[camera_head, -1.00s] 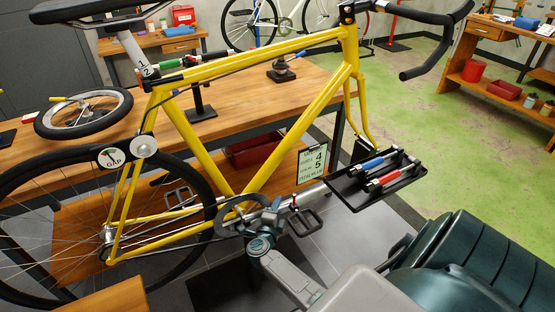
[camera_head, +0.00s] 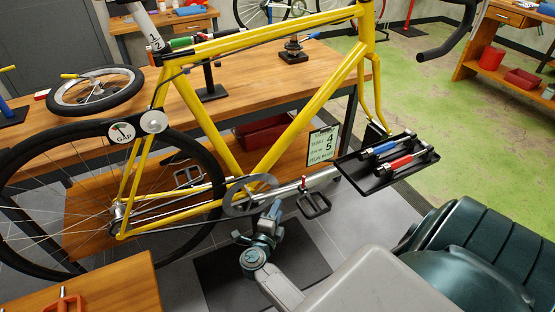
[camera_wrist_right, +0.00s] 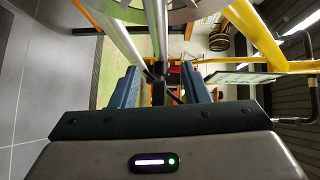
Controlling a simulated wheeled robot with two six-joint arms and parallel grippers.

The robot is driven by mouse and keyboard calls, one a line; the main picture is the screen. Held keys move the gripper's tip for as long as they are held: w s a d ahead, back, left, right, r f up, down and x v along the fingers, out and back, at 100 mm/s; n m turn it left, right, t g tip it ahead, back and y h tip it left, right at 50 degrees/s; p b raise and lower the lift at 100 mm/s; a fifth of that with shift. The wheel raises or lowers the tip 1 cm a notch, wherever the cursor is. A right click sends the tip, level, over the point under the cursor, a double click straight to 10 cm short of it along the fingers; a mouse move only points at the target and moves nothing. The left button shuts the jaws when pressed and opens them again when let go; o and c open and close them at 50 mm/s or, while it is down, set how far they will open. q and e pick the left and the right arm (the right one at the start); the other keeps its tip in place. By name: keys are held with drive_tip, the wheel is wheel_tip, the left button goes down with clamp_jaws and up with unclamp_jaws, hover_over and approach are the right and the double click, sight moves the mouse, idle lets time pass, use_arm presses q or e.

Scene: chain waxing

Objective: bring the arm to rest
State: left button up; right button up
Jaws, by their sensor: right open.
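My right gripper (camera_head: 274,210) is just below and right of the yellow bike's chainring (camera_head: 240,197) in the head view. In the right wrist view its two blue fingers (camera_wrist_right: 160,88) stand apart with nothing held between them. The silver bar and yellow frame tubes show beyond the fingers. Whether the gripper touches the bike cannot be told. The yellow bike (camera_head: 305,103) is held up in front of the wooden bench. My left gripper is not in view.
A black tray (camera_head: 351,176) with a blue and a red-handled tool is right of the bike. A pedal (camera_head: 314,205) juts out close to my right gripper. A wooden bench (camera_head: 240,108) holds a small wheel (camera_head: 96,91). Dark mat (camera_head: 300,262) and grey floor lie below.

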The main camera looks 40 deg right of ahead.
idle(0.3)
drive_tip(key=s+a+f+n+t+y, duration=0.1)
drive_tip(key=a+f+n+t+y, duration=0.3)
drive_tip(key=f+n, duration=0.35)
drive_tip(key=s+a+f+n+t+y, duration=0.1)
drive_tip(key=a+f+n+t+y, duration=0.1)
drive_tip(key=a+f+n+y, duration=0.45)
drive_tip(key=s+f+n+g+y, duration=0.45)
drive_tip(key=s+f+n, duration=0.6)
drive_tip(key=f, duration=0.35)
drive_tip(key=s+d+f+n+g, duration=0.1)
drive_tip(key=s+f+g, duration=0.2)
drive_tip(key=s, duration=0.4)
drive_tip(key=s+d+f+n+g, duration=0.1)
drive_tip(key=s+f+n+g, duration=0.1)
drive_tip(key=s, duration=0.6)
drive_tip(key=s+f+n+g+h, duration=0.1)
drive_tip(key=s+f+n+g, duration=0.1)
drive_tip(key=s+f+g, duration=0.2)
drive_tip(key=s+f, duration=0.1)
drive_tip(key=s, duration=0.2)
drive_tip(key=shift+s+d, duration=0.4)
drive_tip(key=shift+f, duration=0.1)
drive_tip(key=shift+c, duration=0.5)
drive_tip(key=shift+d, duration=0.1)
